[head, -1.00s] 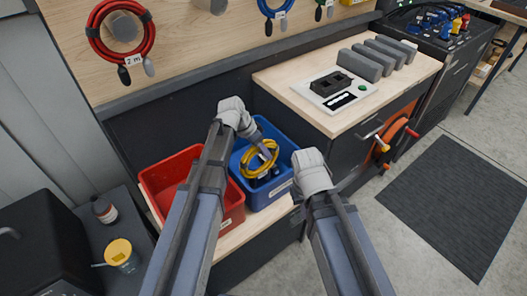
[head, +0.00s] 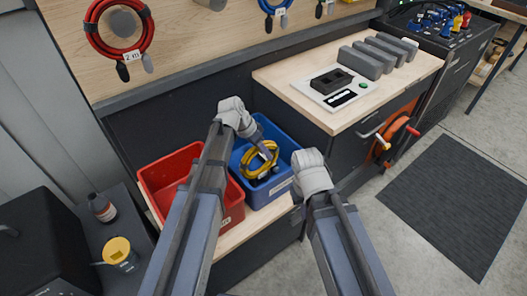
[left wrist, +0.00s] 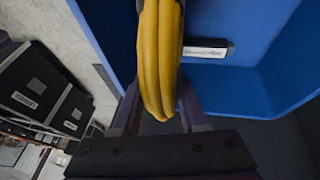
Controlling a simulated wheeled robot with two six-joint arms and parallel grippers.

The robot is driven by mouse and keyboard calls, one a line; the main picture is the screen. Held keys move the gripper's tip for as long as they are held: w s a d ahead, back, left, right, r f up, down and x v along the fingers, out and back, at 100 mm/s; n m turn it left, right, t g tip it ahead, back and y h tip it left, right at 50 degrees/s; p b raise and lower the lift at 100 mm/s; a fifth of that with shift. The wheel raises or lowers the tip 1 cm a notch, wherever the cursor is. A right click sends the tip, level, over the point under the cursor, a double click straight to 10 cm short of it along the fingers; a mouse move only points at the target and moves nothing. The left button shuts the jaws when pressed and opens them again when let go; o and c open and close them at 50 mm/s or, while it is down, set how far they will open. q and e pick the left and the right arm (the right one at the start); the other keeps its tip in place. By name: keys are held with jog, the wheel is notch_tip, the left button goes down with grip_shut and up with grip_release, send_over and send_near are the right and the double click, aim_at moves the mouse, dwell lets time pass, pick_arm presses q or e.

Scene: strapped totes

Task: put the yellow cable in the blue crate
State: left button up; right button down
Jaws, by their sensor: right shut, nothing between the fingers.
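The yellow cable (head: 252,169) is a coiled loop inside the blue crate (head: 283,187), low between its walls. My left gripper (head: 268,154) reaches down into the crate and is shut on the top of the coil. In the left wrist view the yellow cable (left wrist: 160,60) runs between the two fingers of the left gripper (left wrist: 160,110), with the blue crate wall (left wrist: 225,20) behind. My right gripper (head: 298,208) is beside the blue crate at its right, shut and empty, its fingers mostly hidden by my arm.
A red crate (head: 157,178) stands left of the blue one, partly behind my left arm. A workbench (head: 300,80) with a device and grey blocks is at the right. A red cable (head: 90,32) hangs on the back board.

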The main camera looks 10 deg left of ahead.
pick_arm(q)
jog(key=o, duration=0.5)
jog(key=shift+c, duration=0.2)
jog(key=p+v, duration=0.7)
jog(key=v, duration=0.1)
jog(key=shift+f, duration=0.1)
dwell(1.1)
